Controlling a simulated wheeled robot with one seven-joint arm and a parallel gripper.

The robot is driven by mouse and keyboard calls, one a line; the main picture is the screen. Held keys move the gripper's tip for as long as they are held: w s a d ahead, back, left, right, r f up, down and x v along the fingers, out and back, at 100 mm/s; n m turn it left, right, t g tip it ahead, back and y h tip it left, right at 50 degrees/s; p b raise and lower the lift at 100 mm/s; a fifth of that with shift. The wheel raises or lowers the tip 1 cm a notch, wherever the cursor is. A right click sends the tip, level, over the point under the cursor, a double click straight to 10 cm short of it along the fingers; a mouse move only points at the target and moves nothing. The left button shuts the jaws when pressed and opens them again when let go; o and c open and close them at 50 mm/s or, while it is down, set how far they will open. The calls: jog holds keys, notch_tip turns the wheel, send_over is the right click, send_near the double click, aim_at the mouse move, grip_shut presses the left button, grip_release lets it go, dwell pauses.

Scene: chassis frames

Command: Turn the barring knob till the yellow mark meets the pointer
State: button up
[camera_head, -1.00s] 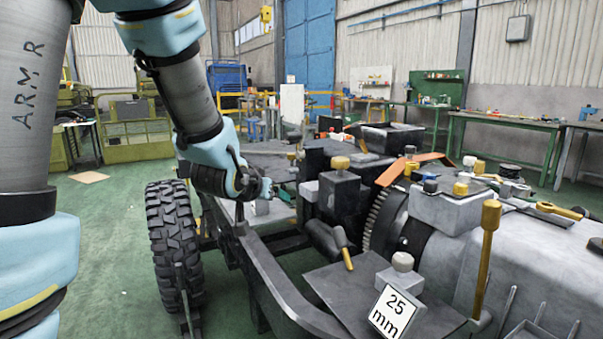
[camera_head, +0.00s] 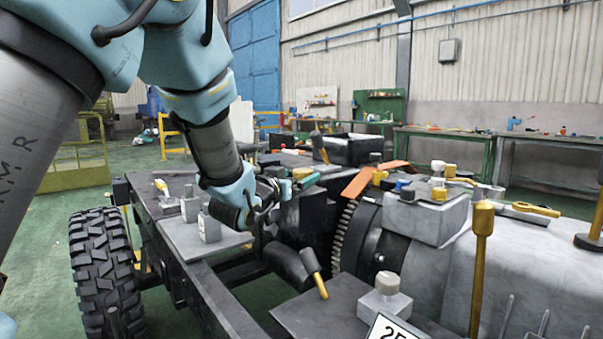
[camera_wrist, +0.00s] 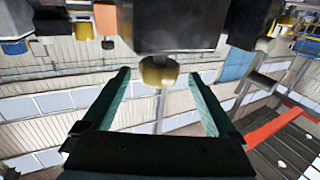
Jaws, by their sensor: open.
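My gripper (camera_head: 308,182) is at the dark engine block in the head view, its green fingers pointing right. In the wrist view my gripper (camera_wrist: 157,78) is open, one green finger on each side of the picture. A brass-coloured knob (camera_wrist: 160,71) on a dark block (camera_wrist: 165,25) appears between the fingertips, with gaps on both sides. I cannot tell how deep it lies between them. I cannot make out a yellow mark or a pointer.
A toothed ring (camera_head: 343,235), an orange bracket (camera_head: 362,181) and a grey housing (camera_head: 435,217) stand to the right. A tall brass-topped rod (camera_head: 481,255) rises at the front right. Small blocks stand on the plate left.

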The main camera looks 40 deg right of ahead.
aim_at(297, 176)
jog(key=shift+x, duration=1.65)
jog(key=shift+s, duration=0.1)
jog(key=c, duration=1.4)
jog(key=shift+o, duration=0.2)
jog(key=shift+a+g, duration=0.1)
jog(key=shift+g, duration=0.2)
